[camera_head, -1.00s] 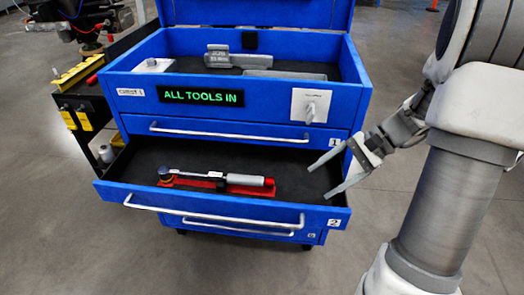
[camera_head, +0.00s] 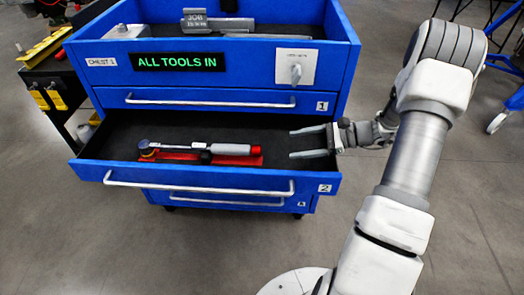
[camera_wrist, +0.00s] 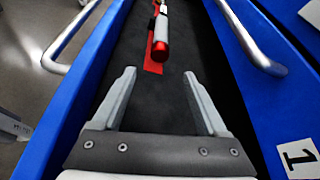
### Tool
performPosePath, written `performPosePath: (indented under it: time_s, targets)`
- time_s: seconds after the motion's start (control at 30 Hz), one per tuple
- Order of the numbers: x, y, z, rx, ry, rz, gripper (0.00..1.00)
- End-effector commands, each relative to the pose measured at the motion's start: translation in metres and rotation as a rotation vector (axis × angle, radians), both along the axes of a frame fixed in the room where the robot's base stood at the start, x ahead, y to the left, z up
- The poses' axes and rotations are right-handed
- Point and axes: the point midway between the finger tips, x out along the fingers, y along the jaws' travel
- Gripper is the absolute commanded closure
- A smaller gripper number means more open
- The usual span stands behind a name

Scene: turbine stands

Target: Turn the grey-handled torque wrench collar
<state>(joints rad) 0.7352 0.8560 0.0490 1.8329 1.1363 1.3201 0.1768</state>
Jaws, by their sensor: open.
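The torque wrench (camera_head: 205,148) lies on a red holder (camera_head: 185,156) in the open drawer 2. Its grey handle (camera_head: 231,149) ends in a red collar (camera_head: 262,149) at the right, and its round head is at the left. My gripper (camera_head: 291,144) is open and empty, to the right of the collar, with its fingers pointing left toward it. In the wrist view the red collar (camera_wrist: 161,31) and grey handle (camera_wrist: 162,46) lie ahead of the fingertips (camera_wrist: 159,72), apart from them.
The blue tool chest has a closed drawer 1 (camera_head: 225,101) above, a switch plate (camera_head: 296,68) and a green "ALL TOOLS IN" sign (camera_head: 176,62). The open drawer's front handle (camera_head: 200,187) is a bar at the near side. A black cart stands at the left.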

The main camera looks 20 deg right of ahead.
Motion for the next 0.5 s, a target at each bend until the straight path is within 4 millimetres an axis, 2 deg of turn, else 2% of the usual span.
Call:
performPosePath:
  time_s: [0.03, 0.3, 0.5]
  targets:
    - [0.004, 0.011, -0.007, 0.002, 0.002, 0.003, 0.24]
    - [0.026, 0.061, -0.028, 0.001, 0.001, 0.004, 0.24]
    - [0.038, 0.087, -0.039, 0.001, 0.001, 0.003, 0.24]
